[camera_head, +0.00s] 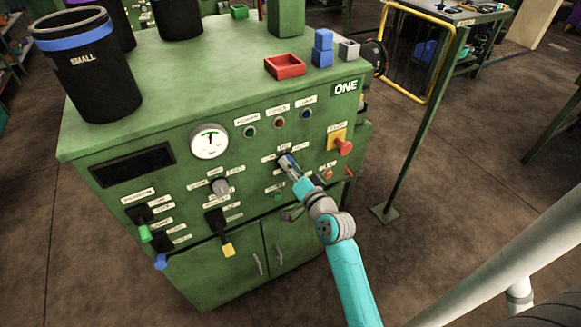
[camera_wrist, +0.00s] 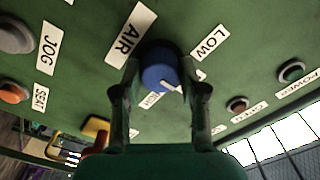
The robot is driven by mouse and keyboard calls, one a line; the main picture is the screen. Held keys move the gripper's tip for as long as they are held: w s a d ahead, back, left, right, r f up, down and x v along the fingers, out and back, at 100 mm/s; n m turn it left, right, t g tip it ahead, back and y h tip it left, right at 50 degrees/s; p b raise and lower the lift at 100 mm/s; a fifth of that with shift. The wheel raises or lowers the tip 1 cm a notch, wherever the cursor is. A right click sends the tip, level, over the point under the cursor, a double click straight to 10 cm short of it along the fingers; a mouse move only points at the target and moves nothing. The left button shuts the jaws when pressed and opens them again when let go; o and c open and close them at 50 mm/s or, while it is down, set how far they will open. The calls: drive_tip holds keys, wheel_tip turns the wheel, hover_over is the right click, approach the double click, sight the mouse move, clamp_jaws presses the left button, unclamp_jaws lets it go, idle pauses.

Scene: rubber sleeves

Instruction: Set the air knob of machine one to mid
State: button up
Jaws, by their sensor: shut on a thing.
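My gripper (camera_wrist: 160,88) is shut on the knob, one finger on each side. The knob has a white pointer mark (camera_wrist: 169,88), slanting toward the lower right in the wrist view. The LOW label (camera_wrist: 210,42) is readable at upper right. Other labels by the knob are partly hidden by the fingers. In the head view my gripper (camera_head: 288,164) mostly covers the knob.
A red mushroom button (camera_head: 343,146) on a yellow plate sits right of the knob. A gauge (camera_head: 209,141), a grey knob (camera_head: 221,187) and levers with green, blue and yellow handles (camera_head: 228,249) are to the left. Indicator lamps are above.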

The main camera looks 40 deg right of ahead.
drive_tip(key=o, duration=1.1)
drive_tip(key=shift+o, duration=0.2)
drive_tip(key=shift+s, duration=0.15)
drive_tip(key=v, duration=1.1)
drive_tip(key=shift+s, duration=0.35)
drive_tip(key=shift+a, duration=0.2)
drive_tip(key=s+a+f+n+g+y, duration=0.1)
drive_tip(key=s+a+f+n, duration=0.25)
drive_tip(key=s+a, duration=0.5)
drive_tip(key=s+a+f+n+g+y, duration=0.1)
drive_tip(key=s+a+f+n, duration=0.25)
drive_tip(key=s+a, duration=0.5)
drive_tip(key=s+a+r+n+y, duration=0.1)
drive_tip(key=s+r+n, duration=0.1)
drive_tip(key=s, duration=0.3)
drive_tip(key=s+a+r+n+y, duration=0.2)
drive_tip(key=s+n, duration=0.2)
drive_tip(key=s, duration=0.1)
drive_tip(key=shift+s+r+g, duration=0.3)
drive_tip(key=shift+s+r, duration=0.05)
drive_tip(key=shift+s, duration=0.05)
